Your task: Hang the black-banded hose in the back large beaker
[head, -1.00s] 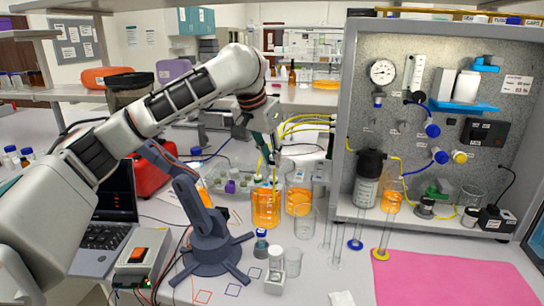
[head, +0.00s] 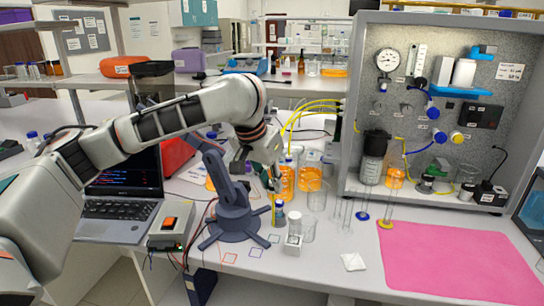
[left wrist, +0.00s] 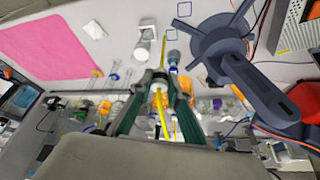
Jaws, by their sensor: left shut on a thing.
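My left gripper (head: 272,182) is shut on a yellow hose, which shows between its dark green fingers in the left wrist view (left wrist: 164,52). In the head view the hose's lower part hangs below the fingers (head: 273,213), in front of the beakers. The gripper and arm partly hide the nearer one. My right gripper is not in view.
A blue-grey stand (head: 235,210) is close left of the gripper. The rig panel (head: 445,100) rises at right, behind a pink mat (head: 450,258).

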